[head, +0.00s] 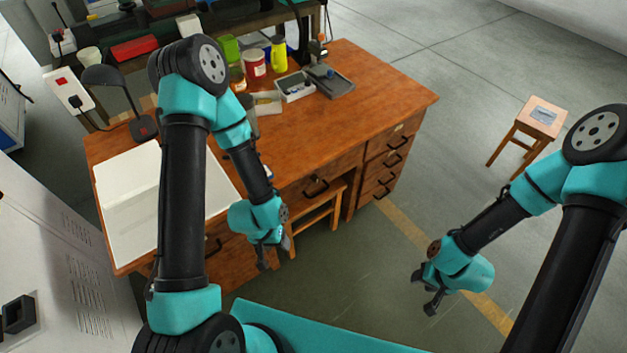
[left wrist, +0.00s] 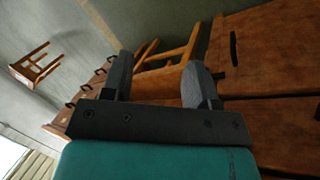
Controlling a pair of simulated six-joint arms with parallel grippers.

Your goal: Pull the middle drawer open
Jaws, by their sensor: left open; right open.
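The wooden desk (head: 390,98) has a wide drawer (head: 293,194) with a dark handle (head: 315,187) in the middle, under its top. It looks closed. A dark handle also shows on a wood front in the left wrist view (left wrist: 233,47). The right pedestal (head: 378,172) has several stacked drawers with dark handles, all looking closed. My left gripper (head: 274,252) is open and empty, in front of the desk, below and left of the middle handle and apart from it. Its fingers show spread in the left wrist view (left wrist: 158,80). My right gripper (head: 424,293) is open and empty over the floor.
A wooden stool (head: 318,215) stands under the desk's middle. Another stool (head: 540,117) stands on the right. A grey cabinet (head: 60,260) stands at left.

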